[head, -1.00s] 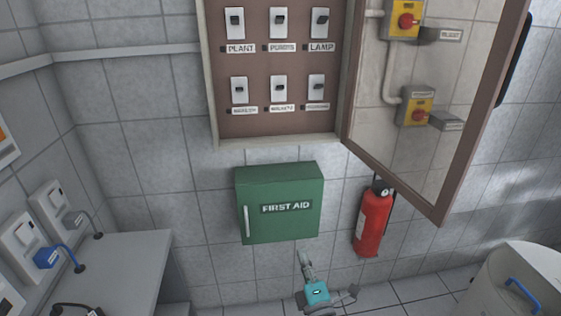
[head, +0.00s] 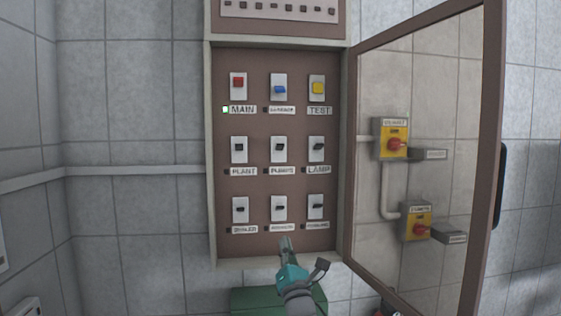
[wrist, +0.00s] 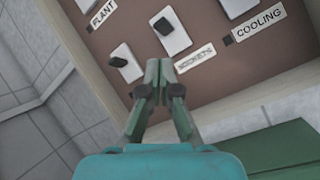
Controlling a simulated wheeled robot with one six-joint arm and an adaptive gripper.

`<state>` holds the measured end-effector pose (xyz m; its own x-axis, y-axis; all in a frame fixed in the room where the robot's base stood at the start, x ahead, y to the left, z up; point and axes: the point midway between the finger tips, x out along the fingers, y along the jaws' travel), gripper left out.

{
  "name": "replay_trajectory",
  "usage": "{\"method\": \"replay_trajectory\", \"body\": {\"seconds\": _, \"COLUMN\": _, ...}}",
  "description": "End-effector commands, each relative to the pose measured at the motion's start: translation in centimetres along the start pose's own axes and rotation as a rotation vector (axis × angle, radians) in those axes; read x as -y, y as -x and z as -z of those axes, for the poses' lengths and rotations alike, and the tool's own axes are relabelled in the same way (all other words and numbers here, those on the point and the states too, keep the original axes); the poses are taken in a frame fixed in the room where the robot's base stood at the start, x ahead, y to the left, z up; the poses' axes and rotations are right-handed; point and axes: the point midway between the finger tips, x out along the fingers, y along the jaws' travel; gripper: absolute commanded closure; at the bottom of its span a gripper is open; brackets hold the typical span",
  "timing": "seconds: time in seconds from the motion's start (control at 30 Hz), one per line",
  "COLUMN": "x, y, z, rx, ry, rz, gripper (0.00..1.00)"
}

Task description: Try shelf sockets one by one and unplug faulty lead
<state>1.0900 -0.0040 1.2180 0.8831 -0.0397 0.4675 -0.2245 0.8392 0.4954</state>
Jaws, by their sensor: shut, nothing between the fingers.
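My gripper (head: 286,242) is shut and empty in front of the lower edge of an open switch cabinet (head: 228,262). In the wrist view its fingertips (wrist: 160,64) are together, beside the label reading SOCKETS (wrist: 195,57). The sockets switch (head: 279,208) is the middle one of the bottom row, just above the fingertips; it also shows in the wrist view (wrist: 172,32). I cannot tell whether the fingers touch the panel. The shelf sockets and leads are out of view, except perhaps a plate corner at the lower left.
A red switch (head: 238,84) is marked MAIN, with a green light (head: 225,110) lit beside it. The glazed cabinet door (head: 480,150) stands open to the right. Yellow isolators (head: 391,139) show through it. A green first aid box (head: 262,301) sits below.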

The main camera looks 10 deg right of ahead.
Motion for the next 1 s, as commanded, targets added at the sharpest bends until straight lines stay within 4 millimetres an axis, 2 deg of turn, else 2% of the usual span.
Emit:
{"method": "replay_trajectory", "body": {"seconds": 0.03, "x": -1.0, "y": -1.7, "z": -1.4, "rx": 0.017, "ry": 0.042, "rz": -0.009, "gripper": 1.0}}
{"method": "replay_trajectory", "body": {"seconds": 0.2, "x": -3.6, "y": -6.3, "z": -5.4, "rx": 0.063, "ry": 0.192, "rz": -0.021, "gripper": 1.0}}
{"method": "replay_trajectory", "body": {"seconds": 0.5, "x": -8.8, "y": -13.2, "z": -13.4, "rx": 0.146, "ry": 0.45, "rz": -0.026, "gripper": 1.0}}
{"method": "replay_trajectory", "body": {"seconds": 0.7, "x": -11.4, "y": -15.9, "z": -17.5, "rx": 0.185, "ry": 0.569, "rz": -0.02, "gripper": 1.0}}
{"method": "replay_trajectory", "body": {"seconds": 0.83, "x": -12.2, "y": -16.7, "z": -18.8, "rx": 0.196, "ry": 0.609, "rz": -0.016, "gripper": 1.0}}
{"method": "replay_trajectory", "body": {"seconds": 1.0, "x": -12.5, "y": -17.0, "z": -19.2, "rx": 0.2, "ry": 0.624, "rz": -0.015, "gripper": 1.0}}
